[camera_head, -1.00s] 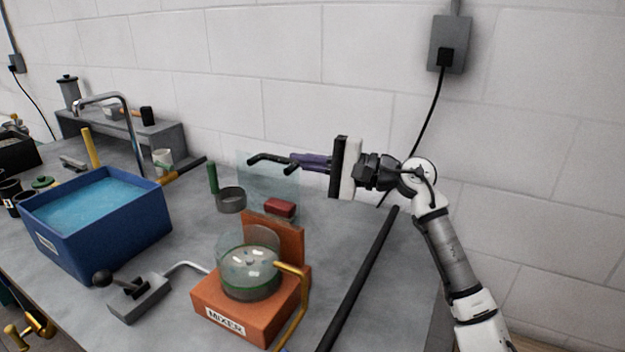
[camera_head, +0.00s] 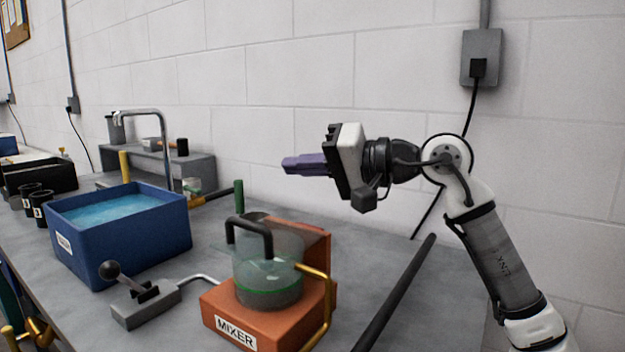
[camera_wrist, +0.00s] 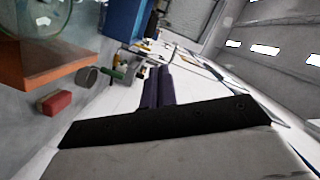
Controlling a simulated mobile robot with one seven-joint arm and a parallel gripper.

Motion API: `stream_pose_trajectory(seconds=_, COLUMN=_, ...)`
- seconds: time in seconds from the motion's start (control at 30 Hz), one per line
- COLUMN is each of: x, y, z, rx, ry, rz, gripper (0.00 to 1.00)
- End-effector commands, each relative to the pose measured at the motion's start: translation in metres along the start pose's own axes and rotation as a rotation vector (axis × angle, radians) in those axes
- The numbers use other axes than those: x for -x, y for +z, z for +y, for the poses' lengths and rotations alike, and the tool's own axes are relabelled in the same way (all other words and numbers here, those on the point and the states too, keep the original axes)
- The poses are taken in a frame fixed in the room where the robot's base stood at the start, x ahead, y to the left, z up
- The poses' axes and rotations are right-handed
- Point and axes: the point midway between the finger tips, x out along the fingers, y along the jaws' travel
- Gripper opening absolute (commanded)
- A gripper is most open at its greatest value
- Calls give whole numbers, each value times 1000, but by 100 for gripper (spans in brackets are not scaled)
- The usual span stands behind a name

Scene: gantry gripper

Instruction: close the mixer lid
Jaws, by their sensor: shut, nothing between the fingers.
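The orange mixer (camera_head: 232,306) stands on the bench with a clear glass bowl (camera_head: 268,292) on it. The clear lid (camera_head: 285,246) with its black arched handle (camera_head: 249,228) lies roughly flat over the bowl's top; whether it sits fully flush I cannot tell. My gripper (camera_head: 290,165) is above and behind the mixer, apart from the lid, its purple fingers shut and empty, pointing left. In the wrist view the fingers (camera_wrist: 158,75) are together, and part of the orange mixer (camera_wrist: 45,65) shows at the left.
A blue water basin (camera_head: 125,235) stands left of the mixer. A lever box (camera_head: 147,303) is in front, joined by a metal pipe. A red block (camera_wrist: 56,102) and a grey pan (camera_wrist: 87,78) lie behind the mixer. A dark bar (camera_head: 395,295) runs along the bench's right side.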

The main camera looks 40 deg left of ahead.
Motion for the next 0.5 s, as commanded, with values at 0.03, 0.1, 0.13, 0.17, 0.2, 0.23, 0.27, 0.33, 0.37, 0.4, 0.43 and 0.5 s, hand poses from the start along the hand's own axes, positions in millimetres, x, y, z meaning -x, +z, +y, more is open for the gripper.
stream_pose_trajectory(seconds=0.03, x=-2, y=8, z=2, rx=2, ry=0, rz=0, gripper=0)
stream_pose_trajectory(seconds=0.1, x=-3, y=15, z=0, rx=27, ry=6, rz=0, gripper=0)
stream_pose_trajectory(seconds=0.13, x=-4, y=18, z=0, rx=59, ry=14, rz=0, gripper=0)
stream_pose_trajectory(seconds=0.17, x=-5, y=21, z=0, rx=87, ry=21, rz=0, gripper=0)
stream_pose_trajectory(seconds=0.2, x=-6, y=26, z=0, rx=124, ry=29, rz=0, gripper=0)
stream_pose_trajectory(seconds=0.23, x=-7, y=29, z=0, rx=141, ry=33, rz=0, gripper=0)
stream_pose_trajectory(seconds=0.27, x=-7, y=32, z=0, rx=135, ry=32, rz=0, gripper=0)
stream_pose_trajectory(seconds=0.33, x=-9, y=40, z=0, rx=134, ry=32, rz=0, gripper=0)
stream_pose_trajectory(seconds=0.37, x=-10, y=43, z=0, rx=133, ry=32, rz=0, gripper=0)
stream_pose_trajectory(seconds=0.4, x=-11, y=48, z=0, rx=166, ry=40, rz=0, gripper=0)
stream_pose_trajectory(seconds=0.43, x=-11, y=50, z=0, rx=194, ry=46, rz=0, gripper=0)
stream_pose_trajectory(seconds=0.5, x=-13, y=58, z=1, rx=251, ry=59, rz=0, gripper=0)
